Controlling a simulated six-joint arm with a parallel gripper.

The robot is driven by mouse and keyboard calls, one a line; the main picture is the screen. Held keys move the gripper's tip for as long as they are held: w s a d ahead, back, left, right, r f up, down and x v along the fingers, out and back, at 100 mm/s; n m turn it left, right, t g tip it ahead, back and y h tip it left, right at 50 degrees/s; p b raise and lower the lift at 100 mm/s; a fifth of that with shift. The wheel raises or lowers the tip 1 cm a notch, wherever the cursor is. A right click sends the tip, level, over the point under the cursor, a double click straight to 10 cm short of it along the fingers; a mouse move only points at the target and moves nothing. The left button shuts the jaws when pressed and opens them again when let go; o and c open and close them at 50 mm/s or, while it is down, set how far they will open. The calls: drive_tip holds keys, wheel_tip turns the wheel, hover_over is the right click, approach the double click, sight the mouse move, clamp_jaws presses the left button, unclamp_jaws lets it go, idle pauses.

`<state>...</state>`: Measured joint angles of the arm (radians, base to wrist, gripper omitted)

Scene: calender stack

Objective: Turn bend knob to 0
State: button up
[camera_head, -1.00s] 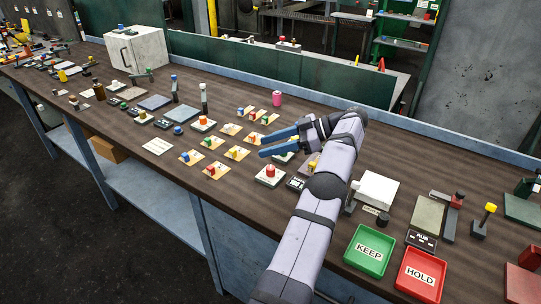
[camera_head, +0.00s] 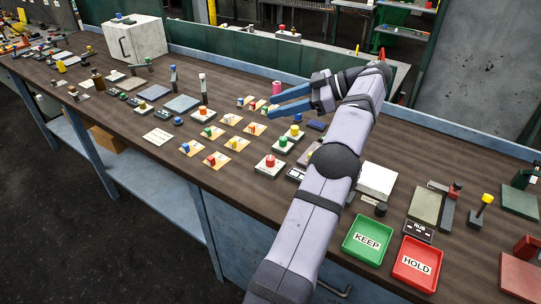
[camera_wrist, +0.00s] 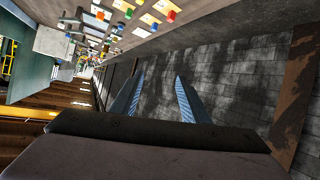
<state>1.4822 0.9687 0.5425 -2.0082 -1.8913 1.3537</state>
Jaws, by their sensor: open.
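Several knobs stand on white square bases on the bench: a red knob (camera_head: 270,161), a green knob (camera_head: 282,141), a yellow knob (camera_head: 294,130) and another red knob (camera_head: 207,110) farther left. I cannot read which one is the bend knob or where its pointer stands. My gripper (camera_head: 271,105) has blue fingers, which are apart and empty. It is in the air, in the picture above and left of the green and yellow knobs, touching none. In the wrist view the two open fingers (camera_wrist: 159,77) have nothing between them.
A green KEEP tray (camera_head: 367,240) and a red HOLD tray (camera_head: 415,263) lie at the front right. A white block (camera_head: 376,180) stands right of my arm. Several coloured pieces on tan cards (camera_head: 232,146) lie left of the knobs. A pink cylinder (camera_head: 277,88) stands behind my gripper.

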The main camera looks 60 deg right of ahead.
wheel_tip(320, 180, up, 4)
drive_tip(key=s+a+f+m+t, duration=0.1)
drive_tip(key=a+m, duration=0.1)
drive_tip(key=a, duration=0.1)
drive_tip(key=m+t+h, duration=0.1)
drive_tip(key=m+h, duration=0.8)
drive_tip(key=m, duration=0.1)
hover_over(271, 159)
drive_tip(key=s+a, duration=0.4)
drive_tip(key=a, duration=0.1)
wheel_tip(271, 159, down, 18)
drive_tip(key=shift+s+d+r+p, duration=0.1)
drive_tip(key=shift+s+d+p, duration=0.05)
drive_tip(key=shift+p, duration=0.2)
drive_tip(key=shift+s+d+f+g+h, duration=0.25)
drive_tip(key=shift+s+d+f+h, duration=0.1)
drive_tip(key=shift+d+f, duration=0.25)
drive_tip(key=shift+s+d+f+g+h, duration=0.25)
drive_tip(key=shift+s+d+f, duration=0.1)
drive_tip(key=shift+d+f, duration=0.2)
drive_tip(key=shift+s+f+n, duration=0.15)
drive_tip(key=shift+f+n, duration=0.1)
drive_tip(key=shift+n, duration=0.55)
drive_tip(key=shift+p+x, duration=0.35)
drive_tip(key=shift+x, duration=3.35)
